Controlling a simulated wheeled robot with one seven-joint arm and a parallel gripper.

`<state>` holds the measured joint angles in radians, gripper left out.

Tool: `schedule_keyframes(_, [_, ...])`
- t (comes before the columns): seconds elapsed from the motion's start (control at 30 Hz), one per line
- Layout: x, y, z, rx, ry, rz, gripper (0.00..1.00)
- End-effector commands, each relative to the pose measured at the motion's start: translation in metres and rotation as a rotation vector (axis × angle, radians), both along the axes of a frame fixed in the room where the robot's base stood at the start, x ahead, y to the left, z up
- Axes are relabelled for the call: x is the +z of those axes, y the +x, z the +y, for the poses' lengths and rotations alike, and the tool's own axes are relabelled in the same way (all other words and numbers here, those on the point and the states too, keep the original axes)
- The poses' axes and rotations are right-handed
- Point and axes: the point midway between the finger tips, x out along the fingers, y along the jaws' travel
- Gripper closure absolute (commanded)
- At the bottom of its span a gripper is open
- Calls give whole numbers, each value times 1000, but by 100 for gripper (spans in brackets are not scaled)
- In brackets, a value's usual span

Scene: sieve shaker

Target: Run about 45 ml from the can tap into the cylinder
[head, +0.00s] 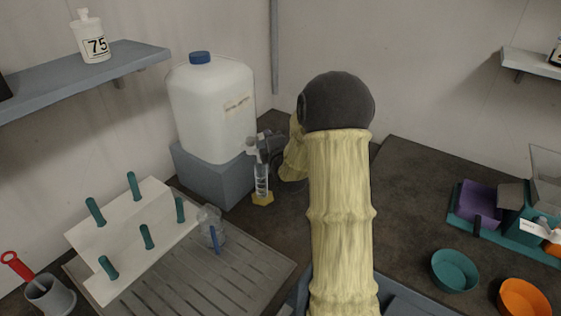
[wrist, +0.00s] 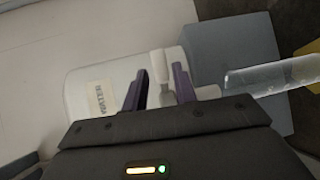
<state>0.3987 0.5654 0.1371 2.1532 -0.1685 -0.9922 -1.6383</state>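The white can (head: 213,105) with a blue cap stands on a grey-blue block (head: 215,178); its label shows in the wrist view (wrist: 98,98). The can's pale tap (head: 251,146) is at its lower right. The clear cylinder (head: 261,178) stands upright on a yellow foot below the tap; in the wrist view the cylinder (wrist: 270,77) lies across the right side. I cannot make out a liquid level in it. My gripper (head: 262,142) is at the tap. In the wrist view its dark fingers (wrist: 160,80) stand apart on either side of the tap's pale lever, with small gaps showing.
Teal (head: 455,270) and orange (head: 524,297) bowls are at right. The counter behind my arm is clear.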

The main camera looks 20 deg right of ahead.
Motion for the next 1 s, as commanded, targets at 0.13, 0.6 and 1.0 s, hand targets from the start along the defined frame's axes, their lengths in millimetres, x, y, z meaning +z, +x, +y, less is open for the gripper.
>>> schedule_keyframes(0.13, [3, -28, 4, 0, -1, 0, 72])
schedule_keyframes(0.6, [15, -111, 14, -1, 0, 1, 72])
schedule_keyframes(1.0, [17, -124, 16, 0, 1, 2, 72])
